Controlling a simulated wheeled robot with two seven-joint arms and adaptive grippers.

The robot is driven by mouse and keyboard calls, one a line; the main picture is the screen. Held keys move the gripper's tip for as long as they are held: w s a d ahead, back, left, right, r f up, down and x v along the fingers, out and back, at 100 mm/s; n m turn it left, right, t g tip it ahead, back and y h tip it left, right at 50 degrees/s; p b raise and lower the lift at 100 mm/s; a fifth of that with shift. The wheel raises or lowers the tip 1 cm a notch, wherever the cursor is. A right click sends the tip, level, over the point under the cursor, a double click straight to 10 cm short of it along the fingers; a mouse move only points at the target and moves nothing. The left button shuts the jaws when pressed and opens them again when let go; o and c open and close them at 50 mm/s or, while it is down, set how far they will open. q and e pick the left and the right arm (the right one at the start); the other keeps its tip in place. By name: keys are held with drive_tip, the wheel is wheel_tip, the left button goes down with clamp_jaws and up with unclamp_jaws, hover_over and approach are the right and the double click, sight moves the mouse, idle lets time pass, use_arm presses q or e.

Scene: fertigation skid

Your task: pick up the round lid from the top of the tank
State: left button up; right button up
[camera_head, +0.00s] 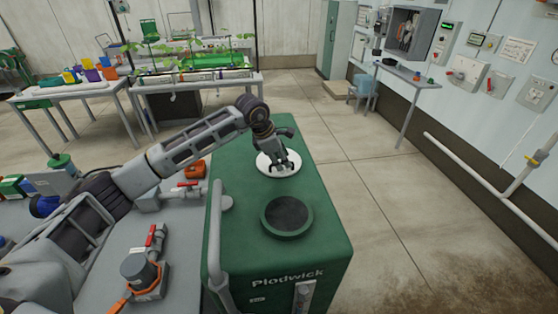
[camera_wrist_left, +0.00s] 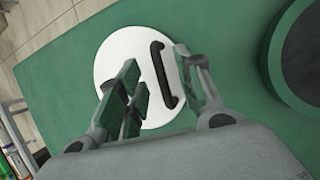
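The round lid (camera_head: 295,164) is a white disc lying flat on the top of the green tank (camera_head: 325,205). In the left wrist view the lid (camera_wrist_left: 115,52) carries a dark bar handle (camera_wrist_left: 159,72). My left gripper (camera_head: 279,164) is over the lid and hides part of it in the head view. In the left wrist view its two fingers (camera_wrist_left: 157,64) are apart, with the handle showing between them. I cannot tell whether either finger touches the handle. My right gripper is not in view.
A dark round opening with a raised green rim (camera_head: 263,218) is on the tank top, nearer than the lid. A grey pipe (camera_head: 216,235) runs along the tank's left side. A red-handled valve (camera_head: 154,237) stands on the grey bench left of the tank. The floor right of the tank is clear.

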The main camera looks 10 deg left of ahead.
use_arm(q)
drive_tip(key=shift+x, duration=1)
clamp_jaws()
